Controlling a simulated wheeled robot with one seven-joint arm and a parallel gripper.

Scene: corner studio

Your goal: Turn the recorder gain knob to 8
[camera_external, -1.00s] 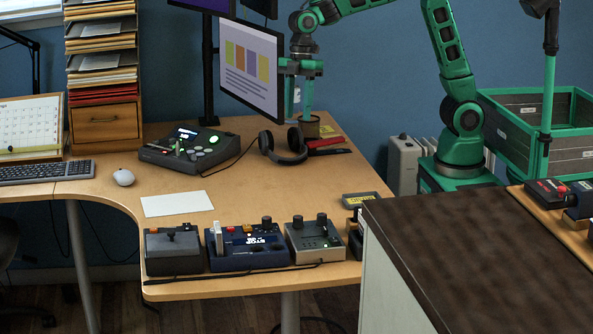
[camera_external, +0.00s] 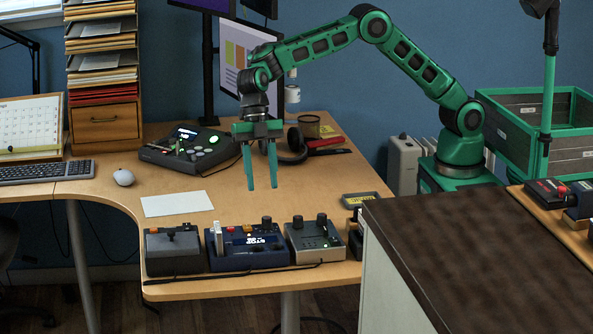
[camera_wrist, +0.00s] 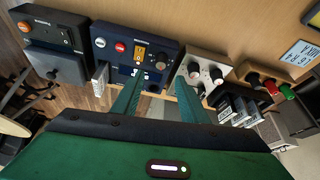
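My gripper (camera_external: 262,187) is open and empty, fingers pointing down above the desk behind the front row of devices; its fingers also show in the wrist view (camera_wrist: 159,82). A navy device (camera_external: 248,261) has a lit display, a pale slider, coloured buttons and a dark knob (camera_external: 267,224); that device is also in the wrist view (camera_wrist: 103,54), with its knob (camera_wrist: 162,62). Beside it, a beige device (camera_external: 312,241) carries two dark knobs (camera_external: 297,222) and a green light. The labels are too small to tell which is the recorder or read a gain setting.
A dark lever box (camera_external: 173,252) stands left of the navy device. A dark console (camera_external: 188,150), headphones (camera_external: 290,148) and a monitor (camera_external: 240,75) are farther back. A white sheet (camera_external: 177,204) lies flat. A dark-topped counter (camera_external: 480,260) is at the front right.

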